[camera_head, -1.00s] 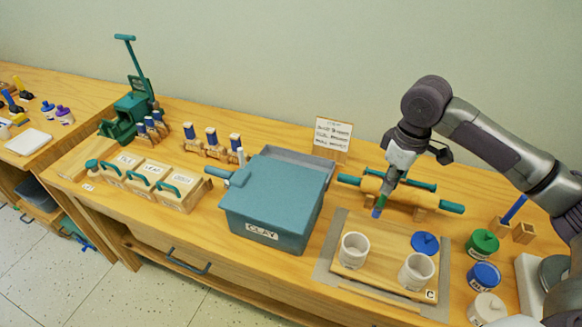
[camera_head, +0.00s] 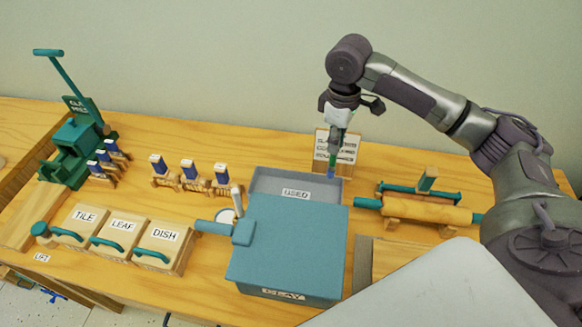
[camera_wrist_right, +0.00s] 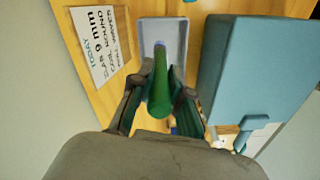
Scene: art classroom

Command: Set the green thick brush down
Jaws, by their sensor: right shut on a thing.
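My right gripper (camera_head: 338,122) is shut on the green thick brush (camera_head: 333,150) and holds it roughly upright, with its blue tip downward. The brush also shows in the right wrist view (camera_wrist_right: 160,95), between the fingers (camera_wrist_right: 160,88). The grey tray (camera_head: 268,184), labelled USED, lies behind the clay box. The brush tip appears near the tray's right rear corner; I cannot tell its exact height. In the right wrist view the tray (camera_wrist_right: 174,33) lies just beyond the brush. My left gripper is not in view.
The teal clay box (camera_head: 290,240) stands directly in front of the tray. A sign (camera_head: 347,152) stands behind the brush. A rolling pin (camera_head: 425,212) lies to the right. Labelled boxes (camera_head: 160,245) and blue-topped tools (camera_head: 188,172) stand to the left.

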